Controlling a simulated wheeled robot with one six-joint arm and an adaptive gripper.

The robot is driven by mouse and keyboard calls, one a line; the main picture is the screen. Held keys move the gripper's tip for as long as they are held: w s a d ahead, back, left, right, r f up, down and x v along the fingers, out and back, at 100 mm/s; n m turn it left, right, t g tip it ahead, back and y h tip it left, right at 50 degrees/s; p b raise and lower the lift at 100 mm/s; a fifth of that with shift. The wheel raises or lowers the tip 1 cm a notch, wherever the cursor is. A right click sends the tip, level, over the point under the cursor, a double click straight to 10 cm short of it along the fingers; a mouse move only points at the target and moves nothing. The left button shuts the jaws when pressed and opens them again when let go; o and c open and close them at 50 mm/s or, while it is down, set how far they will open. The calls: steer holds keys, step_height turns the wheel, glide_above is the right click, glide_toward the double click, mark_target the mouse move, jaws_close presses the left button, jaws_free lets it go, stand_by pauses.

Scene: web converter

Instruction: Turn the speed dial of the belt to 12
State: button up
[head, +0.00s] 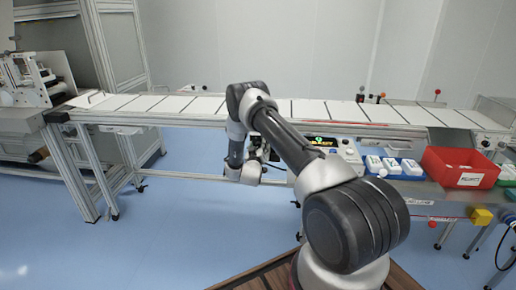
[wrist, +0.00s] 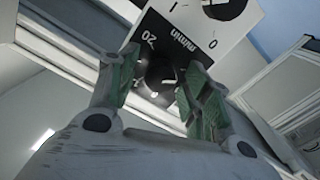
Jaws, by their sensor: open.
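In the wrist view a dark round speed dial (wrist: 158,76) sits on a black scale plate (wrist: 160,45) marked "20" and "m/min". My gripper (wrist: 163,68) is open, with one green-padded finger on each side of the dial. I cannot tell whether the pads touch it. The fingers hide parts of the scale, and I cannot read the dial's setting. In the head view my gripper (head: 262,150) is small and partly hidden at the front edge of the belt (head: 225,106); the dial cannot be made out there.
A second black knob (wrist: 225,6) marked I and 0 is close by on the same panel. In the head view a box with a lit display (head: 322,142), blue-and-white boxes (head: 374,164) and a red bin (head: 450,163) stand to the right. The blue floor at left is clear.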

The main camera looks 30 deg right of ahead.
steer(key=c, duration=1)
steer(key=shift+c, duration=0.2)
steer(key=shift+m, duration=0.3)
